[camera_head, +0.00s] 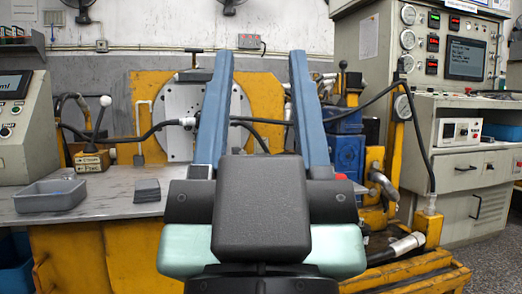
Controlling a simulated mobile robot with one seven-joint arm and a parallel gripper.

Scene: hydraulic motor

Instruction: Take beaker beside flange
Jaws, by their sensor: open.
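My gripper (262,56) stands upright in the middle of the view, with its two long blue fingers spread wide apart and nothing visible between them. A large pale round plate with small holes, likely the flange (175,105), is mounted on the yellow machine behind the left finger, which covers part of it.
A grey metal table (115,195) on the left carries a grey tray (50,195), a dark stack of small plates (147,190) and a lever box (91,160). A control console (12,130) stands far left. An instrument cabinet (470,150) stands right. Black hoses cross behind my fingers.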

